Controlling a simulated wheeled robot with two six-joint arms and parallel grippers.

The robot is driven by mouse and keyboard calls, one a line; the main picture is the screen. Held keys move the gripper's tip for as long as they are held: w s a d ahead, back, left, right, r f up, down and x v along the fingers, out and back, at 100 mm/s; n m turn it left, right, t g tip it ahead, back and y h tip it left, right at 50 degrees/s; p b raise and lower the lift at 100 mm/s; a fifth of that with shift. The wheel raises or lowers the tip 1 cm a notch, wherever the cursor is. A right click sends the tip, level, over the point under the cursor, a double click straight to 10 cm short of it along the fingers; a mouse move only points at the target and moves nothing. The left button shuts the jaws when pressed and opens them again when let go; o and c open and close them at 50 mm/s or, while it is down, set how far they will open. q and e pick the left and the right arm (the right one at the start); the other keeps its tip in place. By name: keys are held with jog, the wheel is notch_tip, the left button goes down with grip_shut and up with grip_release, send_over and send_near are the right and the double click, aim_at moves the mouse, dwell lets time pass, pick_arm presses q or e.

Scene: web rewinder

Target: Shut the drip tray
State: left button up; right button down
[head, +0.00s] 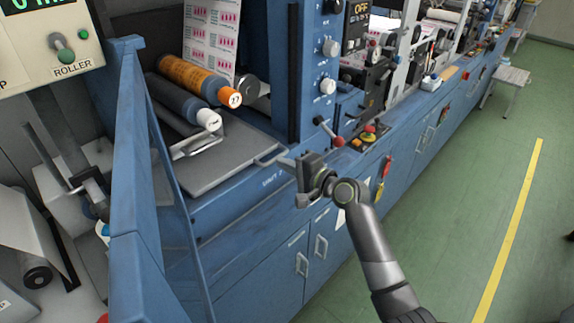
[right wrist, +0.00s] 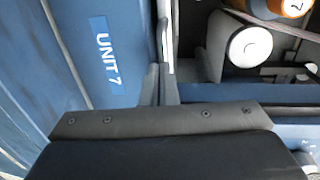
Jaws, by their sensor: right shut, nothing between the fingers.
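The drip tray appears to be the flat grey plate (head: 215,165) below the rollers at the left of the head view, above the blue "UNIT 7" front panel. My right gripper (head: 265,158) is shut and empty, with its fingers pointing left at the tray's front right corner. In the right wrist view the closed fingertips (right wrist: 160,70) are beside a narrow pale strip, between the blue "UNIT 7" panel and the dark roller bay. I cannot tell whether they touch the tray. My left gripper is not in view.
An orange roller (head: 195,80) and a dark roller (head: 180,103) lie above the tray. A blue upright guard frame (head: 135,170) stands at the left. A red-knobbed lever (head: 330,132) and a red button (head: 368,130) are beyond my gripper. The green floor (head: 470,170) at right is clear.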

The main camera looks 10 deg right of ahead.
aim_at(266, 151)
jog(key=x, duration=0.2)
jog(key=b+x, duration=0.1)
jog(key=x, duration=0.2)
jog(key=b+x, duration=0.1)
jog(key=x, duration=0.1)
jog(key=shift+w+a+r, duration=0.15)
jog(key=shift+w+r, duration=0.2)
jog(key=shift+r, duration=0.05)
jog(key=shift+w+a+r, duration=0.1)
jog(key=shift+w, duration=0.05)
jog(key=shift+r, duration=0.15)
